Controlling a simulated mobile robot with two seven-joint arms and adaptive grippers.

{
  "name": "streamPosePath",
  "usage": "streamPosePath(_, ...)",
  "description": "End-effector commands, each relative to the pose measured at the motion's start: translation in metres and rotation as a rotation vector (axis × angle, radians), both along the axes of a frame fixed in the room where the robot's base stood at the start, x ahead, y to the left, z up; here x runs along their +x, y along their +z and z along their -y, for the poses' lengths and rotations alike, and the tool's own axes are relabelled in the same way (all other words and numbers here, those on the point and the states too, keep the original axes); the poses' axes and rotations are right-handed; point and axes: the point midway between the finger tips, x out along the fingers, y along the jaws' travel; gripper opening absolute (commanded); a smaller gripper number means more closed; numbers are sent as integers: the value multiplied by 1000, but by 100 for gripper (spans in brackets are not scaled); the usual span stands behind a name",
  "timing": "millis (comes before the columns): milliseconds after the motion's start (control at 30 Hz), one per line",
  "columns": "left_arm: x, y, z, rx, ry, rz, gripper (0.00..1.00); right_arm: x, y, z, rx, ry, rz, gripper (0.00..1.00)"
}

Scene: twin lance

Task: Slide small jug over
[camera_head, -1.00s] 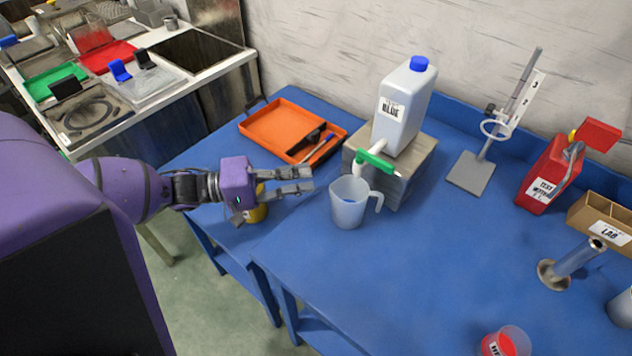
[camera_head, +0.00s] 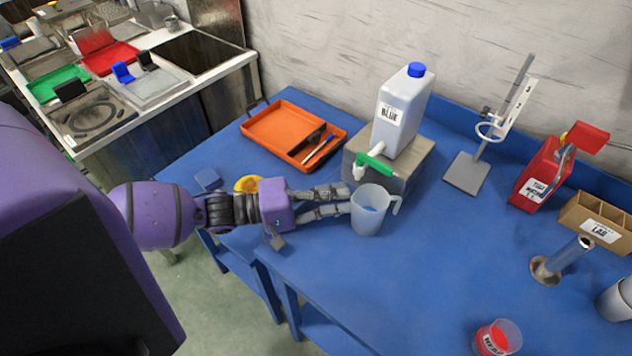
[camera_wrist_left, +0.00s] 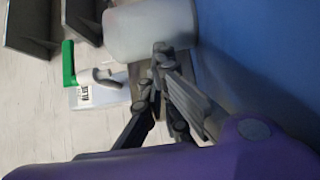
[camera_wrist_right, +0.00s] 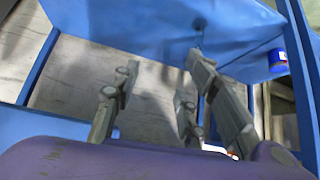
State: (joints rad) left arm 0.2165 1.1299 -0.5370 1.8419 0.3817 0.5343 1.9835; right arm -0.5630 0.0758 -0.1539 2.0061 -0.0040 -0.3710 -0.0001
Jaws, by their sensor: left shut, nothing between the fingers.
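The small jug (camera_head: 371,212) is translucent grey-white with a handle on its right and something blue inside. It stands upright on the blue table, in front of and just right of the green tap. My left gripper (camera_head: 347,201) is shut and empty, its fingertips at the jug's left side, seemingly touching it. In the left wrist view the jug (camera_wrist_left: 150,30) lies right beyond the closed fingertips (camera_wrist_left: 162,55). My right gripper (camera_wrist_right: 158,80) shows only in its own wrist view, fingers apart and empty.
A white bottle with a blue cap (camera_head: 403,105) stands on a grey block (camera_head: 408,165) behind the jug. An orange tray (camera_head: 262,125) lies at back left. A yellow item (camera_head: 248,184) is partly behind my left gripper.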

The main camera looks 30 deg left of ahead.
Motion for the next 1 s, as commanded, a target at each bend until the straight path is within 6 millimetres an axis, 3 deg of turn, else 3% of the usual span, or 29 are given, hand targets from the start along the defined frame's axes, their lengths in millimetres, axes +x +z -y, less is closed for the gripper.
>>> streamPosePath(33,0,8,18,-10,-3,9,0,4,8,0,0,-1,12,40)
streamPosePath(200,-3,7,68,-10,-2,6,0,7,18,1,2,-5,23,40)
streamPosePath(400,-5,4,108,-4,0,4,0,2,19,2,2,-8,16,40)
streamPosePath(567,-6,2,116,0,-1,1,0,0,16,2,2,-6,10,40)
streamPosePath(1000,-7,1,115,1,0,1,0,8,21,1,3,-4,27,40)
